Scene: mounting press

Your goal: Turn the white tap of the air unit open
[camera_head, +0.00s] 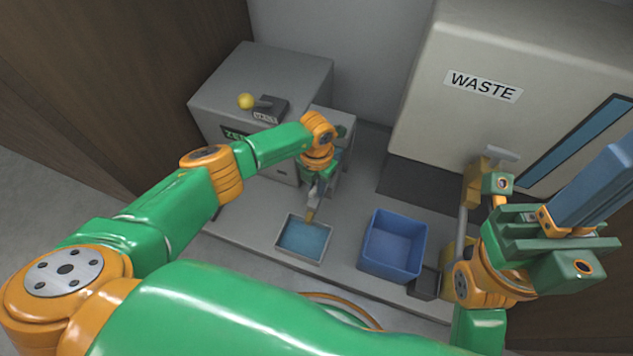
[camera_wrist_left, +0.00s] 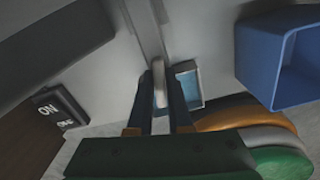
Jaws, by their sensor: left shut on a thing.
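The white tap handle (camera_wrist_left: 160,84) stands between the fingers of my left gripper (camera_wrist_left: 160,103) in the left wrist view. The gripper is shut on it. In the head view my left gripper (camera_head: 313,198) points down beside the grey cabinet, above the blue-bottomed tray. The tap is not clearly visible in the head view. A black plate marked ON and OFF (camera_wrist_left: 58,107) shows to the left in the wrist view.
A grey cabinet (camera_head: 228,92) with a yellow knob (camera_head: 246,101) stands at the back left. A shallow tray (camera_head: 279,241) and a blue bin (camera_head: 368,256) sit on the grey surface. A pale cabinet marked WASTE (camera_head: 430,105) stands at the back right.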

